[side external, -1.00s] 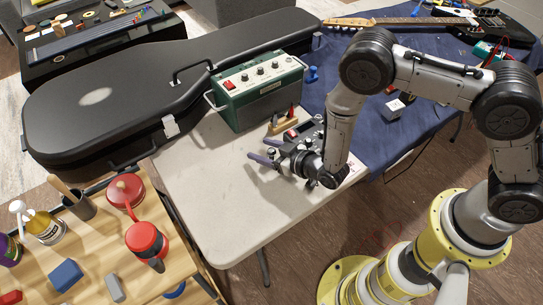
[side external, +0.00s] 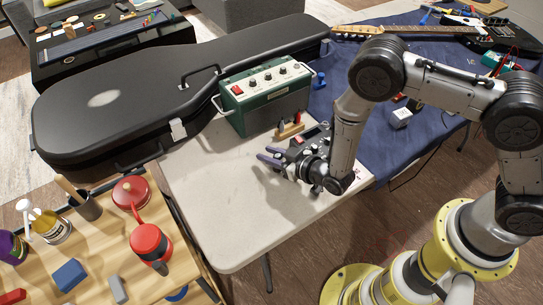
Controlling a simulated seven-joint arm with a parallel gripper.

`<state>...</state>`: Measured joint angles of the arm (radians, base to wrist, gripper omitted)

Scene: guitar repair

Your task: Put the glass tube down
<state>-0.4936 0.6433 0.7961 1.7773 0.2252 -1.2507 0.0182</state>
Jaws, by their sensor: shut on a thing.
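My gripper (side external: 268,158) is low over the white table (side external: 215,220), left of the small stand with coloured handles and in front of the green amplifier. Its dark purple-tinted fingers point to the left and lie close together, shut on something. The glass tube cannot be made out clearly; at this size it is hidden or lost between the fingers. Whether it touches the tabletop cannot be told.
The green amplifier (side external: 265,97) and the wooden stand (side external: 290,129) are close behind my gripper. A black guitar case (side external: 130,105) lies at the left. A wooden workbench (side external: 95,245) with bottles and red containers is at the lower left. The table's front is clear.

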